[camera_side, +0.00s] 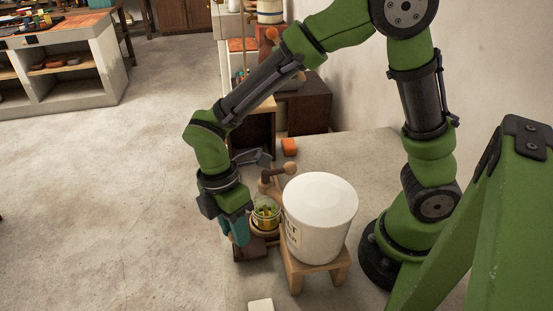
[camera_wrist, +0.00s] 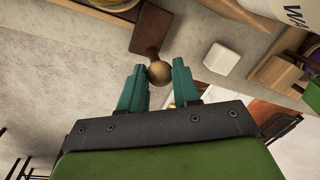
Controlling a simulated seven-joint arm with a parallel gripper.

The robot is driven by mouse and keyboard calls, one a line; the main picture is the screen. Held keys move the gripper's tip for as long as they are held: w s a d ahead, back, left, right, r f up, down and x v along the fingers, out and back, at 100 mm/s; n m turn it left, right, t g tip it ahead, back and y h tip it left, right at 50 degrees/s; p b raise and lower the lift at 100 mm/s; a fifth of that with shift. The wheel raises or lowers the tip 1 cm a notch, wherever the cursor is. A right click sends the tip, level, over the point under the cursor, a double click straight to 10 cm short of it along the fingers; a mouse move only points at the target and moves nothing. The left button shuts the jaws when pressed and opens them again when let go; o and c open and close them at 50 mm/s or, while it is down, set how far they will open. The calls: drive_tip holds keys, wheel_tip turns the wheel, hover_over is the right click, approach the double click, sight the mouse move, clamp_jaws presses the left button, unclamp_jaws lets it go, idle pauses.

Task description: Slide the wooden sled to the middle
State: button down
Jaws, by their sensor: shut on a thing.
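The wooden sled is a dark brown block with a round knob. In the wrist view its dark body (camera_wrist: 151,30) runs up from the knob (camera_wrist: 159,71), which sits between my teal fingertips (camera_wrist: 159,78). My gripper is shut on that knob. In the side view my gripper (camera_side: 236,232) points down at the left end of the sled (camera_side: 252,249), low on the pale slab; the fingers hide the knob there. A glass jar with yellow-green contents (camera_side: 265,214) stands at or on the sled's far end; I cannot tell exactly what it rests on.
A large white bucket (camera_side: 318,215) stands on a small wooden stool (camera_side: 312,274), close to the right of the jar. A white block (camera_side: 261,305) lies in front. Open floor (camera_side: 130,200) lies left.

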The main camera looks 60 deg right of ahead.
drive_tip(key=w+d, duration=0.9)
drive_tip(key=shift+w, duration=0.15)
drive_tip(key=shift+d, duration=0.1)
drive_tip(key=c, duration=0.8)
unclamp_jaws()
drive_tip(key=shift+r, duration=0.1)
drive_tip(key=w+r, duration=0.1)
drive_tip(key=r, duration=0.4)
drive_tip(key=w+r, duration=0.1)
drive_tip(key=r, duration=0.5)
drive_tip(key=w+r, duration=0.1)
drive_tip(key=r, duration=0.4)
drive_tip(key=shift+d+r, duration=0.2)
drive_tip(key=shift+d, duration=0.1)
